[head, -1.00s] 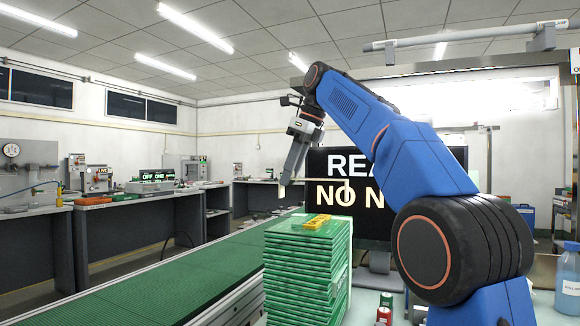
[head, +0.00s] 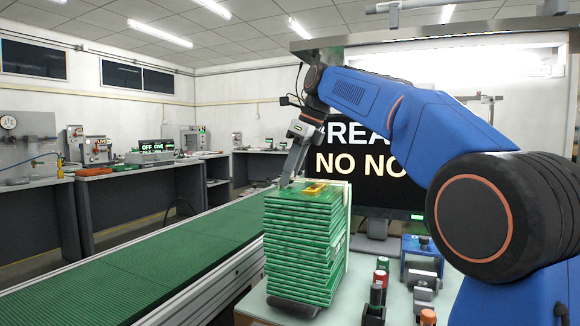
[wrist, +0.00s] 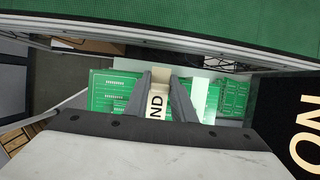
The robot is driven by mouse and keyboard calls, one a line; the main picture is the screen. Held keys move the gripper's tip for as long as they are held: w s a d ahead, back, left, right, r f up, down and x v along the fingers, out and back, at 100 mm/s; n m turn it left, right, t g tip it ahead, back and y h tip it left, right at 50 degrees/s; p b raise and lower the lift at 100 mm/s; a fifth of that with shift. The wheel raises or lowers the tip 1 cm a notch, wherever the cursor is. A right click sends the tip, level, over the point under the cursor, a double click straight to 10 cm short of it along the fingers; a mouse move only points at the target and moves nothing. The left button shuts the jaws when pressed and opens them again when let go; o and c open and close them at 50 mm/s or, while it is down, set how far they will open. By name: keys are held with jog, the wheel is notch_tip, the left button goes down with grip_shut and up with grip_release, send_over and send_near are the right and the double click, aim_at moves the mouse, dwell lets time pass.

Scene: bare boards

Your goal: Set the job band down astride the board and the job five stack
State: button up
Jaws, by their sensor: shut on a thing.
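A tall stack of green boards (head: 300,245) stands on the pale table, and its green top also shows in the wrist view (wrist: 110,92). A small yellow piece (head: 315,188) lies on the top. My gripper (head: 284,184) is at the left of the stack's top. In the wrist view my gripper (wrist: 158,92) is shut on a cream band (wrist: 157,103) with the letters "ND" showing. The band lies across the green top in that view. A cream leg (head: 348,205) shows down the stack's right side. Whether the band touches the top board, I cannot tell.
A green conveyor (head: 130,275) runs along the left. A dark screen (head: 375,165) stands behind the stack. Several small red and dark cylinders (head: 378,285) and a blue frame (head: 422,252) stand on the table to the right.

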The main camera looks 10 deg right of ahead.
jog(key=shift+f, duration=0.55)
jog(key=shift+s+f, duration=0.1)
jog(key=shift+f, duration=0.5)
jog(key=o, duration=1)
jog(key=shift+o, duration=0.3)
jog(key=shift+s+d+r, duration=0.1)
jog(key=shift+d+r, duration=0.1)
jog(key=shift+r, duration=0.3)
jog(key=v, duration=1.8)
jog(key=shift+a+r, duration=0.25)
jog(key=shift+a, duration=0.1)
jog(key=shift+s, duration=0.1)
